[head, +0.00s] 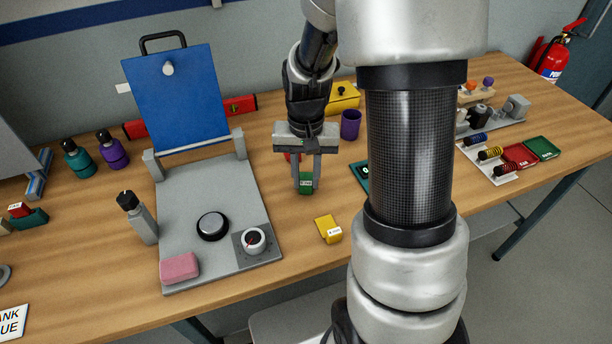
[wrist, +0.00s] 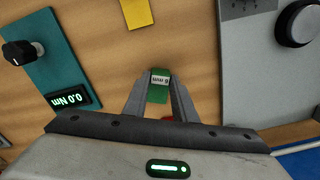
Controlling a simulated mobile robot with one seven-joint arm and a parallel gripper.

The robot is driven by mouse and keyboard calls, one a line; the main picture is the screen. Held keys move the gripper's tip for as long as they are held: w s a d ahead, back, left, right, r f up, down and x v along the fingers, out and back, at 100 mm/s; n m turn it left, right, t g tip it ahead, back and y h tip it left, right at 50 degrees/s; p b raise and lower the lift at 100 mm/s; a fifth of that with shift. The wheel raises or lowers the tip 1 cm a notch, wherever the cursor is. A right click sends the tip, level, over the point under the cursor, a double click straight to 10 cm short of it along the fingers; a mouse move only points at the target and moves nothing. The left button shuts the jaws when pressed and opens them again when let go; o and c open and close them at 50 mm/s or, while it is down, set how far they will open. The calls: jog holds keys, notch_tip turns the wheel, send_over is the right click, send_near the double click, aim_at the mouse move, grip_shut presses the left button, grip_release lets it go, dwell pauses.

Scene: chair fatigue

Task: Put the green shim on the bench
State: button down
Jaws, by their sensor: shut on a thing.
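The green shim (head: 306,183) is a small green block with a white label. My gripper (head: 306,180) is shut on it, with a finger on each side, over the bench (head: 290,215) between the grey fixture and the teal device. In the wrist view the green shim (wrist: 159,88) sits between the fingertips (wrist: 160,90). I cannot tell whether it touches the wood or hangs just above it. A bit of something red (wrist: 167,118) shows behind the shim, mostly hidden.
A yellow labelled block (head: 328,229) lies in front of the gripper. The grey fixture with a blue panel (head: 180,95) stands left. The teal device (wrist: 55,60) is partly hidden by my arm in the head view. A purple cup (head: 350,124) stands behind. Bare wood lies around the shim.

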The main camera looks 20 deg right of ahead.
jog(key=c, duration=1.5)
grip_release()
jog(key=shift+f, duration=0.1)
jog(key=shift+o, duration=0.2)
